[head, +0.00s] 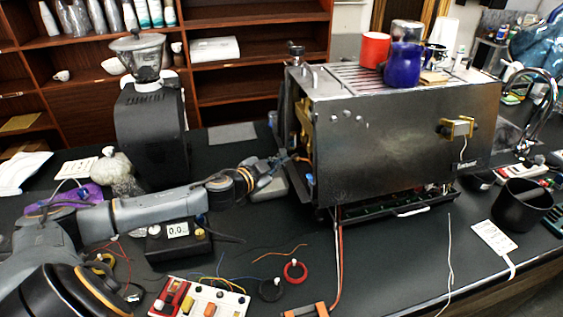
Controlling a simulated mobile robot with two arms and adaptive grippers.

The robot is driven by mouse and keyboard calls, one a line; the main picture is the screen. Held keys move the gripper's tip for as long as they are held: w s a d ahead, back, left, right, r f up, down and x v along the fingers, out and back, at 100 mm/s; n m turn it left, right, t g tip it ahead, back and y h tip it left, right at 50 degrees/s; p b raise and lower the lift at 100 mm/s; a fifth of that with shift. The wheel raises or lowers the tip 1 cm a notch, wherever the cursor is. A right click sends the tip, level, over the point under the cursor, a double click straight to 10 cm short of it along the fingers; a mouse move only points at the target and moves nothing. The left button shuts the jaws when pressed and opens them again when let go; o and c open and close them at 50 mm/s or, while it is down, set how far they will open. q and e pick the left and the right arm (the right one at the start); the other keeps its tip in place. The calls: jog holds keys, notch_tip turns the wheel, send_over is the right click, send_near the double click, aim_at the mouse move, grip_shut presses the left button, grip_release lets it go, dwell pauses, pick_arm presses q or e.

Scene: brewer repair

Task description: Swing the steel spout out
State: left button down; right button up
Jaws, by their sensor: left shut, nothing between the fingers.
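The brewer (400,140) is a large steel box on the dark counter, with its left end open and wiring showing. My left gripper (292,163) is at that open end, shut with nothing held. Its tips are close to the wires; whether they touch cannot be told. A curved steel spout (548,90) rises at the far right by the sink, well away from my left gripper. No other spout shows clearly on the brewer. My right gripper is not in view.
A black grinder (150,130) stands behind my left arm. Red and blue cups (404,62) sit on the brewer. A small meter (178,243), a switch board (200,299) and loose wires lie in front. A black bin (521,206) stands at right. The counter's front middle is mostly clear.

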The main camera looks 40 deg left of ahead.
pick_arm(q)
jog(key=shift+a, duration=0.35)
jog(key=shift+w+a, duration=0.1)
jog(key=shift+a, duration=0.2)
jog(key=shift+w+a+r+p, duration=0.1)
jog(key=shift+w+a+p, duration=0.1)
jog(key=shift+a, duration=0.35)
jog(key=shift+w+a+p, duration=0.15)
jog(key=shift+w+a, duration=0.05)
jog(key=shift+a, duration=0.3)
jog(key=shift+a, duration=0.1)
